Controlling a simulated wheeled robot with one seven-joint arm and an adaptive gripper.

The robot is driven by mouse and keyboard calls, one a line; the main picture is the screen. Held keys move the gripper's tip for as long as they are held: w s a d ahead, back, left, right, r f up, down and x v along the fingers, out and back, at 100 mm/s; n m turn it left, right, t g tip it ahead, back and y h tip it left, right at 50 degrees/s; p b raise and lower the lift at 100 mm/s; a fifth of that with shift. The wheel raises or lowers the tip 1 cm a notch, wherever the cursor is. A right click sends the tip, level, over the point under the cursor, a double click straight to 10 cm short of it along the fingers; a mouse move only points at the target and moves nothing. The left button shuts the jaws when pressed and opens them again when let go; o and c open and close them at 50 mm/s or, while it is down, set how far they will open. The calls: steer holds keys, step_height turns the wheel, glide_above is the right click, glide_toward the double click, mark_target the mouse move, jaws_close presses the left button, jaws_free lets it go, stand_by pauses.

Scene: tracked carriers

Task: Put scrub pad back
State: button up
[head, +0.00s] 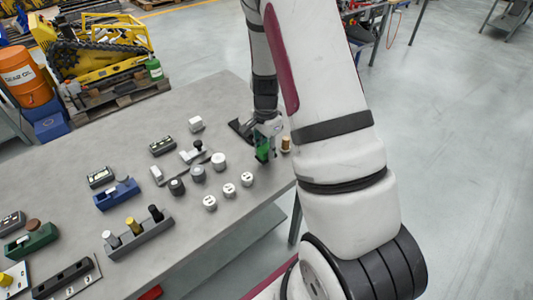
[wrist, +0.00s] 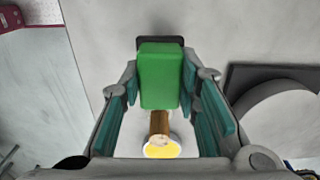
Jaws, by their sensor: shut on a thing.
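The scrub pad looks to be the green block (wrist: 161,78), with a dark layer at its far end in the wrist view. My gripper (wrist: 160,85) is shut on it, with one teal-lined finger on each side. In the head view my gripper (head: 265,138) is over the right part of the grey table, with the green block (head: 262,153) below the fingers. I cannot tell whether the block touches the table. The place where the pad belongs is not clear in either view.
A brown spool-like cylinder (head: 286,145) stands close right of my gripper, near the table edge; its yellow end (wrist: 162,149) shows in the wrist view. A dark flat plate (head: 239,127) lies left of the gripper. Several white and grey knobs (head: 219,161) stand further left.

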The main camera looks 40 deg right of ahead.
steer(key=shift+f, duration=1.15)
steer(key=shift+f, duration=0.1)
steer(key=o, duration=1.1)
